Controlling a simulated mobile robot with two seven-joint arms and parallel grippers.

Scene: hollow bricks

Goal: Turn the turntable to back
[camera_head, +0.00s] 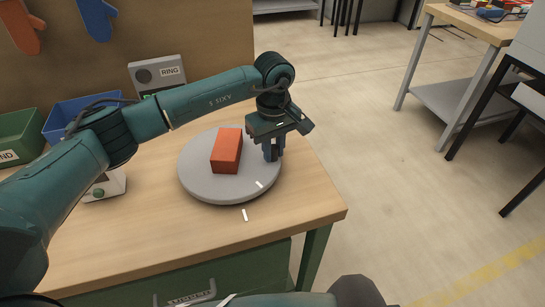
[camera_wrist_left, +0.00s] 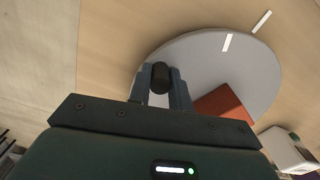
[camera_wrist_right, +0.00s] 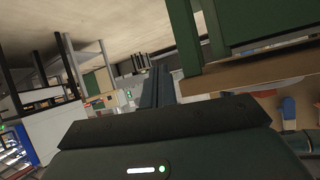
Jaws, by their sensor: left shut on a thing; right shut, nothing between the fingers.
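The round grey turntable (camera_head: 205,186) lies on the wooden table, with an orange-red brick (camera_head: 226,150) on it. The brick also shows in the left wrist view (camera_wrist_left: 221,104). A white mark (camera_wrist_left: 227,42) is on the disc near its rim, and another white mark (camera_head: 245,215) is on the table. My left gripper (camera_head: 273,152) points down at the disc's right edge, shut on a dark round knob (camera_wrist_left: 160,75). My right gripper (camera_wrist_right: 158,88) is shut and empty, away from the turntable.
A small white device (camera_head: 107,187) is left of the turntable. The table's front right corner (camera_head: 325,207) is bare.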

